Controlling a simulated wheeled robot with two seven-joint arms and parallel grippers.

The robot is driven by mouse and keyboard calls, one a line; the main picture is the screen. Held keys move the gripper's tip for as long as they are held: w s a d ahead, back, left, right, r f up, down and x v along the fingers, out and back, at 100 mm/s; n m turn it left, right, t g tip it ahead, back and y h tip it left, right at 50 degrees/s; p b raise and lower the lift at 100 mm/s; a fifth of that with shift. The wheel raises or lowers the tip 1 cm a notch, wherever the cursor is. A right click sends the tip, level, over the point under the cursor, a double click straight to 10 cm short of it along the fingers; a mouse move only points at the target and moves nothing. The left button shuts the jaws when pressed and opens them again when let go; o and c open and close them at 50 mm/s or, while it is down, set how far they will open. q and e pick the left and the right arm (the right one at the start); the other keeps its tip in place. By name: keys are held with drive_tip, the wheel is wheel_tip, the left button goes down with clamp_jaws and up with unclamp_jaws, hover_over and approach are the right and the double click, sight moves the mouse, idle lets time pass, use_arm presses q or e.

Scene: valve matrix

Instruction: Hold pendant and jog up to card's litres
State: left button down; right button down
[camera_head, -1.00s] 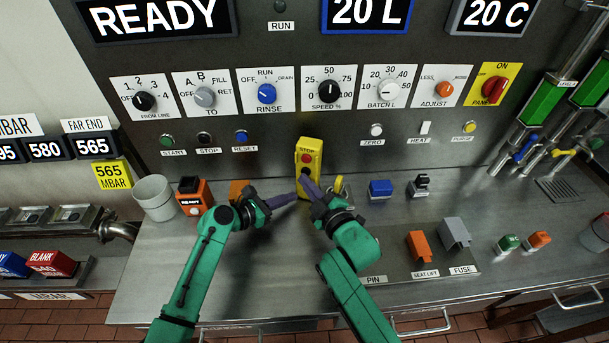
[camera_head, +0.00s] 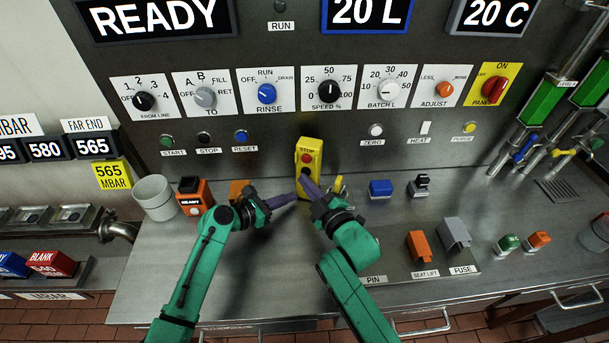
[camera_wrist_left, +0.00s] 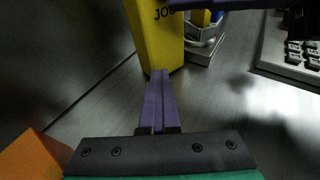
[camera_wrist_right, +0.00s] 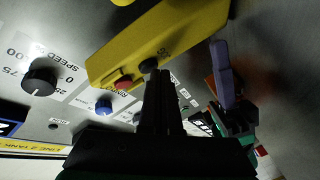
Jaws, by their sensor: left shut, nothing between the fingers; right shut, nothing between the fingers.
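The yellow pendant (camera_head: 316,150) stands upright on the bench against the grey panel, with a red STOP button and a dark button below it. It also shows in the left wrist view (camera_wrist_left: 153,35) and the right wrist view (camera_wrist_right: 185,35). My left gripper (camera_head: 296,196) is shut and empty, its tips at the pendant's lower left side. My right gripper (camera_head: 304,178) is shut and empty, its tips at the pendant's front by the dark button. In the right wrist view its tips (camera_wrist_right: 160,73) overlap that button's edge; contact is unclear. The litre display (camera_head: 367,11) reads 20 L.
Knobs line the panel, including the BATCH L knob (camera_head: 390,89). An orange device (camera_head: 196,197) and a grey cup (camera_head: 154,198) stand left of my arms. A blue block (camera_head: 381,188) and orange (camera_head: 418,246) and grey covers (camera_head: 455,233) stand right. The bench's front left is clear.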

idle(0.4)
drive_tip(key=shift+s+a, duration=0.2)
drive_tip(key=shift+s, duration=0.3)
drive_tip(key=shift+s+a, duration=0.2)
drive_tip(key=shift+s, duration=0.3)
use_arm(q)
drive_tip(key=c, duration=1.1)
unclamp_jaws()
use_arm(e)
drive_tip(key=s, duration=0.1)
drive_tip(key=s+a, duration=0.1)
drive_tip(key=s, duration=0.2)
drive_tip(key=shift+s+a, duration=0.3)
drive_tip(key=shift+a, duration=0.1)
